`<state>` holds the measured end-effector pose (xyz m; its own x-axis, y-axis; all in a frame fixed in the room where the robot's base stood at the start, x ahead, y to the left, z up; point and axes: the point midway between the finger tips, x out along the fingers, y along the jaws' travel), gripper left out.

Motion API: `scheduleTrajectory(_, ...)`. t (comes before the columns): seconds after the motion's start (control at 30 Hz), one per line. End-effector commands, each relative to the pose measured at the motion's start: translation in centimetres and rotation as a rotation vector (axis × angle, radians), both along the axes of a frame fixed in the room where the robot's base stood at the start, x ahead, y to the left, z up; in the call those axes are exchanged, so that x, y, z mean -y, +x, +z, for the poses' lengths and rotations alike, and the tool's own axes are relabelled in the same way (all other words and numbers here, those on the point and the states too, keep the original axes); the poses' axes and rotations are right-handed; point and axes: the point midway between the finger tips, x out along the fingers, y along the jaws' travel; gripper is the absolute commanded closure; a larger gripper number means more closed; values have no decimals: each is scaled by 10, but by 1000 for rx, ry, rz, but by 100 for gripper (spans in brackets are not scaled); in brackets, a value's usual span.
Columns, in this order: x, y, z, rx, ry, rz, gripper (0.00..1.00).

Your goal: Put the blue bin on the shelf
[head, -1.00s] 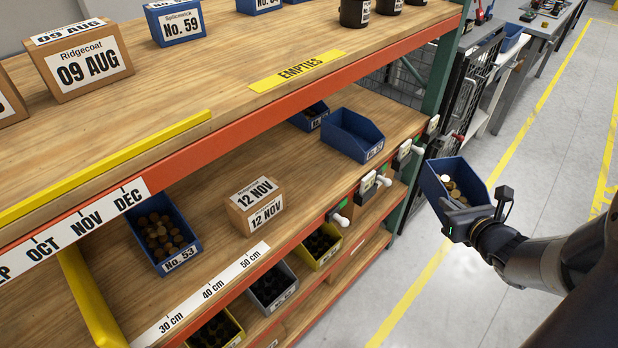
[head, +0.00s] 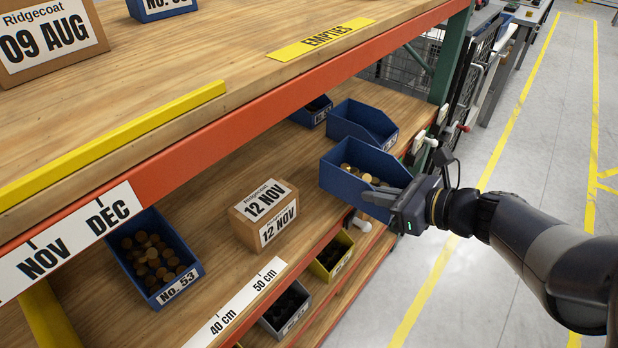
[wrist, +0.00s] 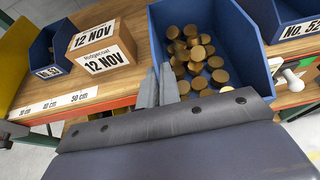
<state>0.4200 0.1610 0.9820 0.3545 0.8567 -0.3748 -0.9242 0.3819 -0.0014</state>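The blue bin (head: 343,191), holding several round brass-coloured pieces, is at the front edge of the shelf (head: 225,187), between the box marked 12 NOV and another blue bin. My gripper (head: 388,198) is shut on its near wall, and the bin looks roughly level. In the wrist view the blue bin (wrist: 247,62) fills the upper right, with the two grey fingers (wrist: 158,88) close together at its near left wall. I cannot tell whether its base touches the shelf. The gripper hides part of its near side.
A box marked 12 NOV (head: 263,214) stands to the left, with bin No. 53 (head: 155,258) beyond it. An empty blue bin (head: 361,124) stands behind right. The upper shelf's orange beam (head: 260,98) overhangs. Bare wood lies between the box and the held bin.

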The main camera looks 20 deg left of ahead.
Motion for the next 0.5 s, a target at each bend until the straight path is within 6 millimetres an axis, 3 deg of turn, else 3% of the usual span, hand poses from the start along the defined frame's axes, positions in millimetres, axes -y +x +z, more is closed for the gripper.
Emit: scheduleTrajectory(0.5, -100, 40, 1, 3, 1, 3, 100)
